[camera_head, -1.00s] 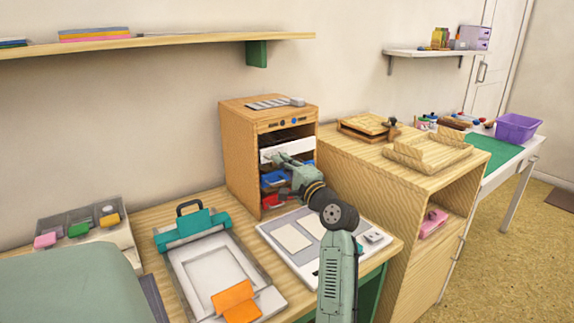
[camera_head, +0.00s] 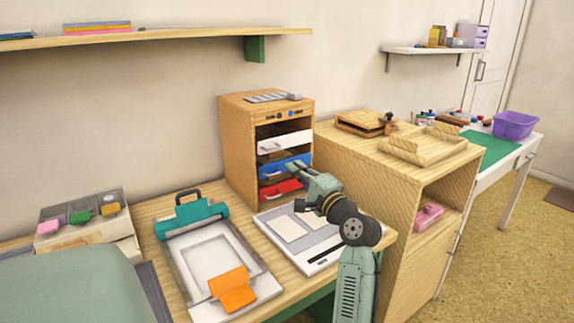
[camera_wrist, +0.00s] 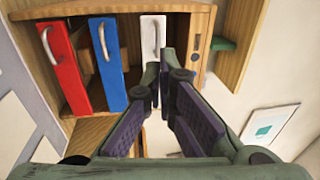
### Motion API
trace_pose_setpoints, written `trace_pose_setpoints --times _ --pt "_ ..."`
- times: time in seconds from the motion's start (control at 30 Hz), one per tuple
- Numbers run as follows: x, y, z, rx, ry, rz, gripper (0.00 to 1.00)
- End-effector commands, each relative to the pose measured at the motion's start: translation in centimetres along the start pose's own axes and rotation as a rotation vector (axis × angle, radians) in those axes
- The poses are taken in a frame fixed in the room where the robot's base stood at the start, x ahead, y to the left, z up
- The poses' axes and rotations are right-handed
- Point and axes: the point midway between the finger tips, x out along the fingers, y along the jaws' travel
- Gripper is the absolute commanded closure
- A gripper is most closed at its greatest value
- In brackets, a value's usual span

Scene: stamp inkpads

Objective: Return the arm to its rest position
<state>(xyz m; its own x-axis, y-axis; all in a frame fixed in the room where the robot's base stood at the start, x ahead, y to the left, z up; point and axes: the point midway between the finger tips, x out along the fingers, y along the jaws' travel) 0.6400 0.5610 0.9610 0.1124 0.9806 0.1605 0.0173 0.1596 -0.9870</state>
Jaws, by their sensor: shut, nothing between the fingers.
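My gripper (camera_head: 291,168) is in front of the wooden drawer cabinet, pointing at its drawer fronts and apart from them in the head view. Its fingers are shut and empty. In the wrist view, the fingertips (camera_wrist: 160,72) are close together before the cabinet. The cabinet (camera_head: 238,150) has a white drawer (camera_head: 284,143), a blue drawer (camera_head: 290,165) and a red drawer (camera_head: 281,190), each with a handle. The red and blue drawers also show in the wrist view, at left (camera_wrist: 62,65) and beside it (camera_wrist: 107,65).
A paper trimmer-like frame (camera_head: 185,250) with an orange block (camera_head: 232,288) lies on the desk left of my arm. A white board (camera_head: 270,222) with pale sheets lies under my gripper. A wooden cabinet (camera_head: 400,210) stands close on the right. Open air lies above the desk.

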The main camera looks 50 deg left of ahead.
Motion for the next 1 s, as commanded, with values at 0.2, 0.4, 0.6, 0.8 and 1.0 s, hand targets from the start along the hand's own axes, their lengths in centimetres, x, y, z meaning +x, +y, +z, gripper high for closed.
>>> trace_pose_setpoints --times 0.2,0.4,0.6,0.8,1.0 --pt "-3.9 0.1 0.0 -0.001 0.000 -0.002 1.00" --pt "-5.1 0.0 0.0 -0.001 -0.001 0.000 1.00" --pt "-5.2 0.0 0.0 0.000 -0.001 0.000 1.00" --pt "-4.8 -4.2 2.0 -0.243 0.065 -0.082 1.00" --pt "-7.3 -15.9 9.2 -0.868 0.290 -0.340 1.00"
